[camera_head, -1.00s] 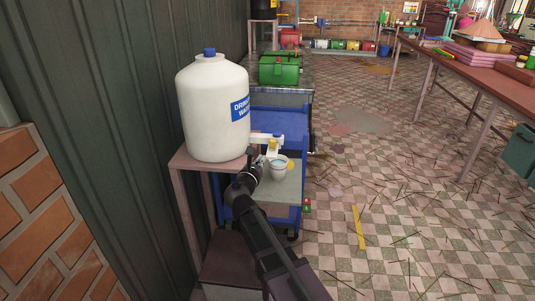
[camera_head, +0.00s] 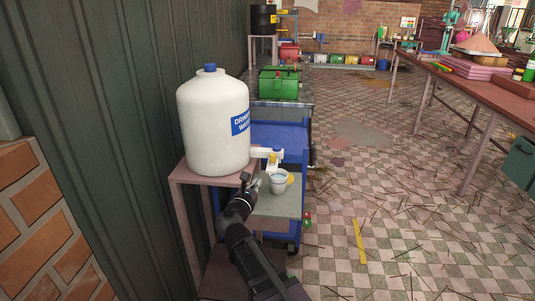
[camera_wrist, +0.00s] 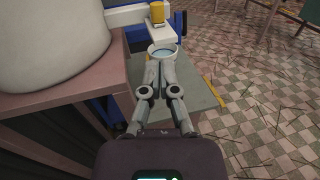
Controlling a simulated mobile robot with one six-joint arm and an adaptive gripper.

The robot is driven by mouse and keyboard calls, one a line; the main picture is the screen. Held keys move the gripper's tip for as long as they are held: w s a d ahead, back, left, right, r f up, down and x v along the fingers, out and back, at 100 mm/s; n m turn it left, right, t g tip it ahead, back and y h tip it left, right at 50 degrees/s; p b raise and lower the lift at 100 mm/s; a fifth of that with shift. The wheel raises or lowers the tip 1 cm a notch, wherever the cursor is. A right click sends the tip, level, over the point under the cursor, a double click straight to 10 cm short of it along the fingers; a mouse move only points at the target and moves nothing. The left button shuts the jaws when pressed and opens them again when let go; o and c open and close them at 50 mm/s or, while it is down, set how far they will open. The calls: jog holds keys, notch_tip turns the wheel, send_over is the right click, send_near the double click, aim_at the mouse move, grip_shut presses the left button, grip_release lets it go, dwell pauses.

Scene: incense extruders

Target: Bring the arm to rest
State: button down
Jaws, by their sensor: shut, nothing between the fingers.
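My gripper (camera_head: 251,182) is at the end of my dark arm, just right of the stand under the white water container. It is shut and empty, and its closed fingers show in the wrist view (camera_wrist: 160,68). The fingertips point toward a small white cup (camera_head: 279,183), which also shows beyond them in the wrist view (camera_wrist: 162,48). The cup stands upright below the container's tap (camera_head: 274,158) and seems to hold water. In the wrist view the fingers overlap the cup's near side, so I cannot tell the exact gap.
The white drinking-water container (camera_head: 210,125) stands on a brownish stand (camera_head: 187,175). A blue trolley (camera_head: 300,150) is behind and below the cup. A green box (camera_head: 279,83) lies beyond. A long table (camera_head: 470,95) runs along the right. Thin sticks litter the open tiled floor.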

jog(key=s+d+f+m+g+h, duration=0.1)
jog(key=s+d+f+m+g, duration=0.1)
jog(key=d+f+m+g, duration=0.5)
jog(key=s+d+f+m+g+h, duration=0.1)
jog(key=s+d+f+m+g, duration=0.15)
jog(key=d+m, duration=0.8)
jog(key=s+d+f+m+g+y, duration=0.7)
jog(key=s+d+f+m+g, duration=0.15)
jog(key=s+m, duration=0.55)
notch_tip(320, 180, up, 19)
jog(key=w+m+p, duration=0.1)
jog(key=p, duration=1.8)
jog(key=shift+w+d+t, duration=0.25)
jog(key=shift+d+t, duration=0.05)
jog(key=shift+t, duration=0.1)
